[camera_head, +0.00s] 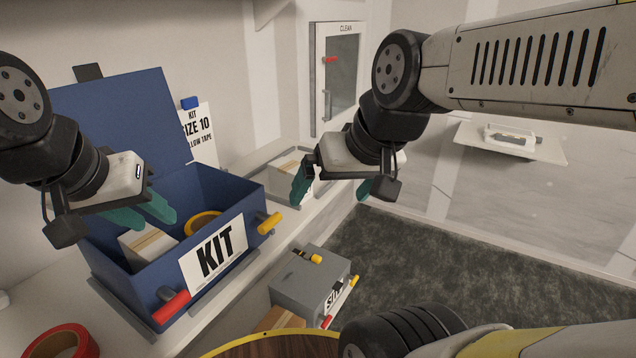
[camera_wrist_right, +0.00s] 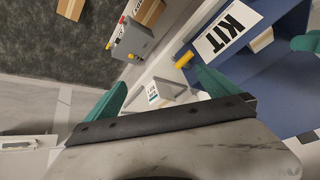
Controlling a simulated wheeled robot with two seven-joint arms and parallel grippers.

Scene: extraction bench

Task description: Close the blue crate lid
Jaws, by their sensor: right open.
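The blue crate (camera_head: 125,275) stands on the white counter, its KIT label facing front. Its blue lid (camera_head: 115,115) is open, standing up and leaning back at the rear. Inside are a cardboard-coloured box (camera_head: 148,243) and a yellow tape roll (camera_head: 203,222). My left gripper (camera_head: 150,217) hangs over the crate's left part, in front of the lid; whether its jaws are apart is unclear. My right gripper (camera_head: 335,188) is open and empty, right of the crate; its teal fingers show apart in the right wrist view (camera_wrist_right: 155,95), beside the crate (camera_wrist_right: 280,75).
A red tape roll (camera_head: 60,342) lies at front left. A grey box (camera_head: 305,280) sits lower, right of the crate. A SIZE 10 sign (camera_head: 200,132) stands behind the crate. Red (camera_head: 170,307) and yellow (camera_head: 268,223) handles stick out from the crate's front.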

